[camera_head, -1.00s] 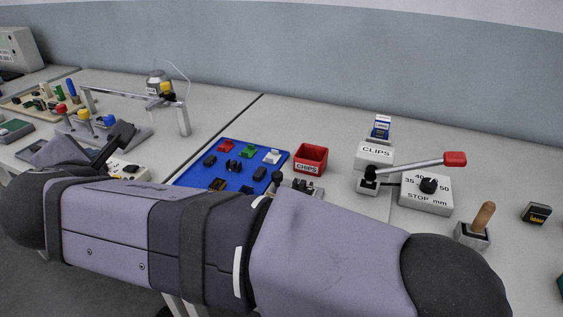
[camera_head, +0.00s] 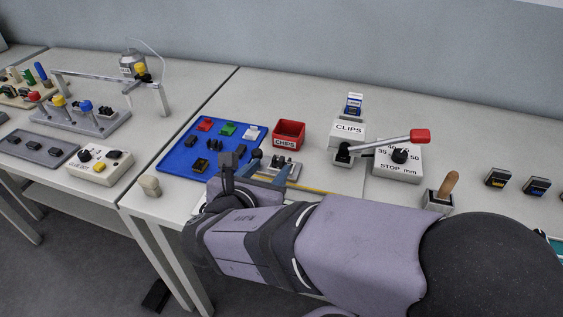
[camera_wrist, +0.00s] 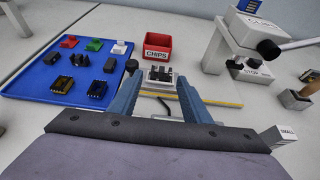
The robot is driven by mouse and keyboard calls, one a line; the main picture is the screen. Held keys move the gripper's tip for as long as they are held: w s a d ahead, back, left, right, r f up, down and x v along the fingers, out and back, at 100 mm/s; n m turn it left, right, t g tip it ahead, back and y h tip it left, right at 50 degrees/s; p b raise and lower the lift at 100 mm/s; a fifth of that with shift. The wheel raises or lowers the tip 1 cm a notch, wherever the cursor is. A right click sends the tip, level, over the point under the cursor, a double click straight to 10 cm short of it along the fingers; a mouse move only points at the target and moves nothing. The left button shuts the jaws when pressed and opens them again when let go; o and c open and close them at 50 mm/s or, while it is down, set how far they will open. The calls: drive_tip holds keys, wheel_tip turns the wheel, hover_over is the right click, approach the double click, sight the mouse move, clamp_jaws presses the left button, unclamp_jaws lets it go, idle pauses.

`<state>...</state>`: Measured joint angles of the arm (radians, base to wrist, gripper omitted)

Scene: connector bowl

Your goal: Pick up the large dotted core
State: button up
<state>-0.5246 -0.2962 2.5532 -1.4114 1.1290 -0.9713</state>
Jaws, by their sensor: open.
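Several small dark cores lie on a blue mat (camera_head: 178,160), which also shows in the wrist view (camera_wrist: 32,84). One dark core with yellow marks (camera_wrist: 62,84) lies near the mat's front, also seen in the head view (camera_head: 200,165). Another with yellow marks (camera_wrist: 97,90) lies to its right. Plain-looking dark cores (camera_wrist: 52,58) lie behind them. I cannot tell which is the large dotted core; the marks are too small. My gripper (camera_wrist: 158,88) is open and empty, its blue fingers right of the mat, before a metal fixture (camera_wrist: 161,76). My arm hides part of the mat's right front in the head view.
Red, green and white pieces lie at the mat's back. A red CHIPS bin (camera_head: 289,134) stands right of the mat. The CLIPS box (camera_head: 348,130), lever and STOP block (camera_head: 397,162) stand further right. A button box (camera_head: 98,165) is on the left table.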

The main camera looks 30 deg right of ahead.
sight(281, 159)
drive_tip(key=shift+x, duration=1.1)
drive_tip(key=shift+d+f, duration=0.1)
drive_tip(key=shift+d, duration=0.05)
drive_tip(key=x, duration=0.3)
drive_tip(key=shift+d+p, duration=0.15)
drive_tip(key=shift+p, duration=0.15)
drive_tip(key=shift+w+d+f+p, duration=0.45)
drive_tip(key=shift+w+d+f, duration=0.05)
drive_tip(key=c, duration=0.8)
drive_tip(key=shift+c, duration=0.2)
drive_tip(key=shift+r, duration=0.1)
wheel_tip(281, 159, up, 10)
drive_tip(key=p, duration=0.3)
